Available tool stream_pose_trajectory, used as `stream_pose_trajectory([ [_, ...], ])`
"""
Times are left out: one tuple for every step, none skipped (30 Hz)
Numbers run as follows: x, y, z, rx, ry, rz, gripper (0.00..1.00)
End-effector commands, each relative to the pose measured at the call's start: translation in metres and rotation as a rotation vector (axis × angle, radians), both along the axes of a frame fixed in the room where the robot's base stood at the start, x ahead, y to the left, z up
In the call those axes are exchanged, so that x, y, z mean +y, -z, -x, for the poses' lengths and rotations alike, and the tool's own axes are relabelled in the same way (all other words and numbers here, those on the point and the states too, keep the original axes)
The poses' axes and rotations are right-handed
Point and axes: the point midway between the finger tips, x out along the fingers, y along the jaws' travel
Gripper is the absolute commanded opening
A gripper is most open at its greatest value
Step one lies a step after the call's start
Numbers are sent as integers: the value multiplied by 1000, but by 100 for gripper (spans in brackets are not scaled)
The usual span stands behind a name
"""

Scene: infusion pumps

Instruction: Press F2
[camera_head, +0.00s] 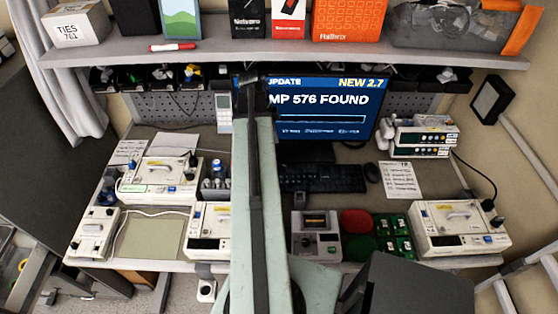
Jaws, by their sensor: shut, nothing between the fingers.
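The black keyboard (325,178) lies on the desk below the monitor, and my arm covers its left end. Its keys are too small to read, so I cannot pick out F2. The monitor (330,122) shows "UPDATE", "NEW 2.7", "MP 576 FOUND", a bar and a row of small labels too small to read. My arm rises from the bottom centre. My gripper (254,92) is the dark end at its top, seen in front of the monitor's left edge. It is shut and empty, with its fingers hard to make out. I see no contact with the keyboard.
Infusion pumps stand at the left (160,180) and right (460,228). A grey device (316,240), a red round item (356,221) and green trays (394,235) line the front. A loaded shelf (215,55) overhangs the desk.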

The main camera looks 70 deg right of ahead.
Motion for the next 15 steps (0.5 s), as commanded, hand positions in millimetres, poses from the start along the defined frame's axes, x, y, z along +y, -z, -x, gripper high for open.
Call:
stream_pose_trajectory([
  [0, 0, 0, 0, 0, 0, 0],
  [0, 0, 0, 0, 0, 0, 0],
  [0, 1, 0, 0, 0, 0, 0],
  [0, 1, 0, 0, 0, 0, 0],
  [0, 3, 0, 0, 0, 0, 0],
  [0, 5, 1, 0, -1, 0, 0],
  [0, 8, 1, 0, -1, 0, 0],
  [0, 11, 2, 0, -1, 0, 0],
  [-1, 16, 2, 0, -1, 0, 0],
  [-1, 20, 3, 0, -1, 0, 0],
  [-1, 25, 4, 0, -1, 0, 0],
  [-2, 32, 6, 0, -1, 0, 0],
  [-3, 37, 7, 0, -1, 0, 0],
  [-3, 43, 9, 0, 0, 0, 0],
  [-4, 52, 11, 0, 0, 0, 0],
])
